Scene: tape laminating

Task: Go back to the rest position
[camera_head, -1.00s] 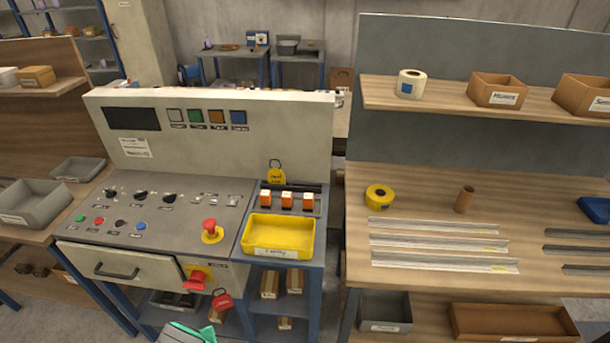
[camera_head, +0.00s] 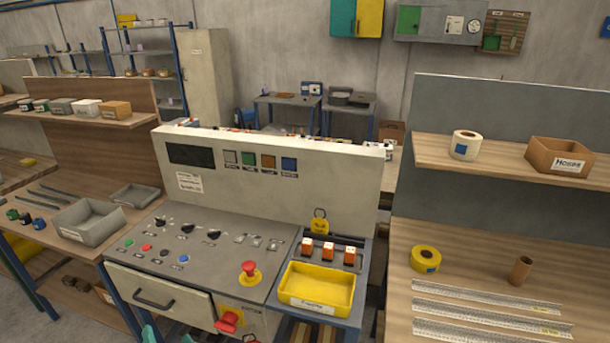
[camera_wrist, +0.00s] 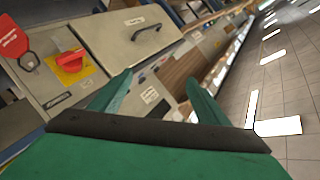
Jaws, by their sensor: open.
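My gripper (camera_wrist: 150,95) shows in the wrist view with its two green fingers spread apart and nothing between them. It is in front of the grey control console (camera_head: 200,243), near its drawer (camera_head: 160,302). In the wrist view the drawer (camera_wrist: 130,35) and a red rotary switch on a yellow plate (camera_wrist: 69,62) lie beyond the fingers. In the head view only small green parts of my gripper show at the bottom edge.
A yellow tray (camera_head: 318,288) sits at the console's right. The right workbench (camera_head: 460,255) holds a yellow tape roll (camera_head: 425,259), a cardboard tube (camera_head: 521,269) and metal strips (camera_head: 490,318). Tiled floor (camera_wrist: 290,80) is open at the right of the wrist view.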

